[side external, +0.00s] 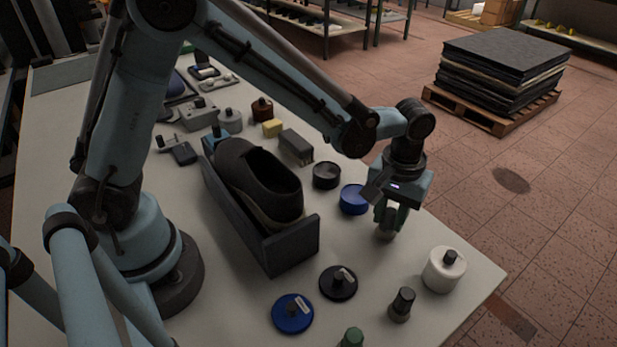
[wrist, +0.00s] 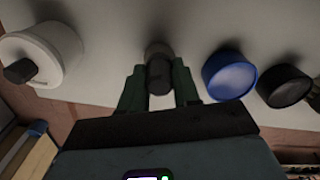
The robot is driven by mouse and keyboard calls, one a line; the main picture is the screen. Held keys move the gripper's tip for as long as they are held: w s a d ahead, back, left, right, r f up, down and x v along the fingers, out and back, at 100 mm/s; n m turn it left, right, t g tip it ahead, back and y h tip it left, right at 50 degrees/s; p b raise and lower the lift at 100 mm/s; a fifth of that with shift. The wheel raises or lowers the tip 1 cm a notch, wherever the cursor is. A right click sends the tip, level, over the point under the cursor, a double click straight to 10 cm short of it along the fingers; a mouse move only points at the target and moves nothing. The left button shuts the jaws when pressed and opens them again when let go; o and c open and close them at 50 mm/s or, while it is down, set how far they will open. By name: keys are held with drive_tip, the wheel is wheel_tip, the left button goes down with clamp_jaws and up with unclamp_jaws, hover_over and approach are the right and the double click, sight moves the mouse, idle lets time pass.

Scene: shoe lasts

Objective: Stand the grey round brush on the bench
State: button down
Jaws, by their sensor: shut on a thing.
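My gripper (side external: 388,215) points down over the right side of the bench (side external: 225,318). It is shut on the grey round brush (side external: 386,232), whose lower end shows below the fingers. In the wrist view the brush (wrist: 158,74) is between the two green fingers, with a dark handle and a paler end toward the bench. The brush looks upright and close to the bench top; I cannot tell whether it touches. The fingers hide part of it.
A blue tin (side external: 354,199) and a black tin (side external: 326,175) stand beside my gripper. A white pot (side external: 444,270), a dark round brush (side external: 402,304), a black lid (side external: 338,283) and a blue lid (side external: 292,313) stand nearer. A grey tray (side external: 290,253) holds a dark shoe (side external: 262,178).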

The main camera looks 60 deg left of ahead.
sight(391, 209)
drive_tip(key=shift+f, duration=0.15)
drive_tip(key=c, duration=0.8)
unclamp_jaws()
wheel_tip(391, 209, up, 12)
drive_tip(key=s+a+m+t, duration=0.4)
drive_tip(key=s+a+t, duration=0.3)
drive_tip(key=a, duration=0.7)
drive_tip(key=shift+s+a, duration=0.4)
drive_tip(key=shift+s, duration=1)
